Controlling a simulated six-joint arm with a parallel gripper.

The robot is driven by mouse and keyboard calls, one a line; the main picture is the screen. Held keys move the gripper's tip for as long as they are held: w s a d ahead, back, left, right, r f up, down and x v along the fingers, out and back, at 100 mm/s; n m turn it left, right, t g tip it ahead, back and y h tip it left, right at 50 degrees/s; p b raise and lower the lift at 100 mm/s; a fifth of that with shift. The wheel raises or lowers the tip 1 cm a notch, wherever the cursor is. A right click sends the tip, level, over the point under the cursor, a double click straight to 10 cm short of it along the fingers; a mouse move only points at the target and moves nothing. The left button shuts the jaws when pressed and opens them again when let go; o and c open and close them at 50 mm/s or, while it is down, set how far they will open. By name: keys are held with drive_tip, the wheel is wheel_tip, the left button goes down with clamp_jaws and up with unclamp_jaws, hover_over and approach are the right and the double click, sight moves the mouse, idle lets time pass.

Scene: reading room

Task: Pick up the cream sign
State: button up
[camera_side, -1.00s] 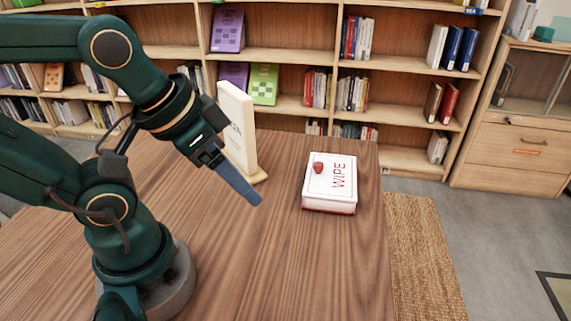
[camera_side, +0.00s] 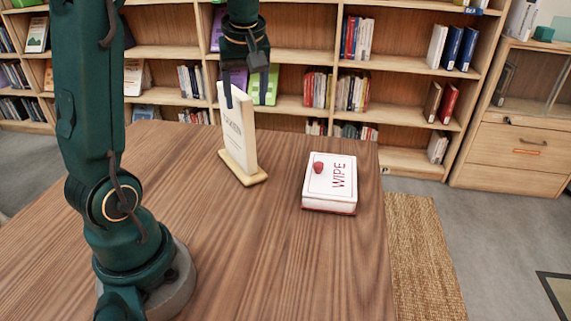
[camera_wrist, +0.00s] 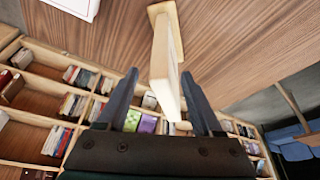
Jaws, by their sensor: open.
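The cream sign (camera_side: 238,133) stands upright on its flat base on the wooden table, left of the middle in the side view. In the wrist view the sign (camera_wrist: 165,62) appears edge-on, its top end near the space between my two fingers. My gripper (camera_side: 248,90) is above the sign in the side view, pointing down, with one finger overlapping the sign's top edge in the picture. In the wrist view my gripper (camera_wrist: 170,90) is open, one finger on each side of the sign, with gaps visible. I cannot see it touching the sign.
A white box marked WIPE (camera_side: 330,183) lies on the table (camera_side: 250,260) to the right of the sign; its corner shows in the wrist view (camera_wrist: 75,6). Bookshelves (camera_side: 290,55) stand behind the table. The table's front middle is clear.

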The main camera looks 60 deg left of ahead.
sight(237, 92)
drive_tip(key=a+n, duration=0.1)
drive_tip(key=a, duration=0.1)
drive_tip(key=a+f+n, duration=0.1)
drive_tip(key=a+n+g, duration=0.1)
drive_tip(key=a, duration=0.1)
drive_tip(key=shift+w+a+f, duration=0.25)
drive_tip(key=shift+a, duration=0.05)
drive_tip(key=shift+a+f+n, duration=0.3)
drive_tip(key=shift+a+n, duration=0.1)
drive_tip(key=shift+a, duration=0.1)
drive_tip(key=x, duration=0.4)
drive_tip(key=shift+s+a+f, duration=0.1)
drive_tip(key=shift+a+f, duration=0.05)
drive_tip(key=shift+f, duration=0.15)
drive_tip(key=shift+f, duration=0.2)
clamp_jaws()
drive_tip(key=shift+y, duration=0.3)
idle(0.7)
